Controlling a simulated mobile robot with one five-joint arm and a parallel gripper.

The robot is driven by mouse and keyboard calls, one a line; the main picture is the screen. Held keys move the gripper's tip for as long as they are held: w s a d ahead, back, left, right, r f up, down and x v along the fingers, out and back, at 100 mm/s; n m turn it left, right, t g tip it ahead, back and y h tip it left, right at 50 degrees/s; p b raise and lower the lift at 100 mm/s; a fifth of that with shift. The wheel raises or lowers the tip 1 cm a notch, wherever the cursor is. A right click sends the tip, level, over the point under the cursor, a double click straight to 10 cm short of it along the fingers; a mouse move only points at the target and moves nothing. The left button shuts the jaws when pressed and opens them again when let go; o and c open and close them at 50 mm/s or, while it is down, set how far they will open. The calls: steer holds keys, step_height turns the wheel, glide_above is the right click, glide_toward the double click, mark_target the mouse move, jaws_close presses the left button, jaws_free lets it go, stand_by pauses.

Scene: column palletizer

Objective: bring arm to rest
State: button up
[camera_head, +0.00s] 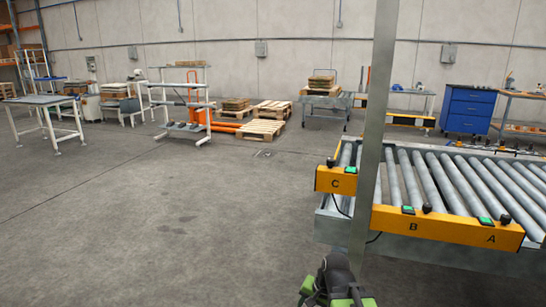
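My gripper (335,292) shows at the bottom edge, right of the middle, as a dark body with bright green parts. It is in front of the roller conveyor and left of its lower corner in the picture. The frame's bottom edge cuts it off, so its fingertips and any opening between them cannot be made out. No held object is visible.
A roller conveyor (445,225) with yellow end plates marked C, B and A fills the right. Wooden pallets (260,130), a white rack (182,101), a blue cabinet (468,109) and a work table (43,101) stand farther back. The concrete floor at left is clear.

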steer(key=s+d+n+g+h, duration=0.2)
steer(key=s+d+n, duration=0.2)
steer(key=d, duration=0.1)
step_height(320, 180, up, 26)
steer(key=n+p, duration=0.1)
steer(key=p, duration=2.6)
steer(key=shift+s, duration=0.4)
steer(key=shift+c, duration=0.4)
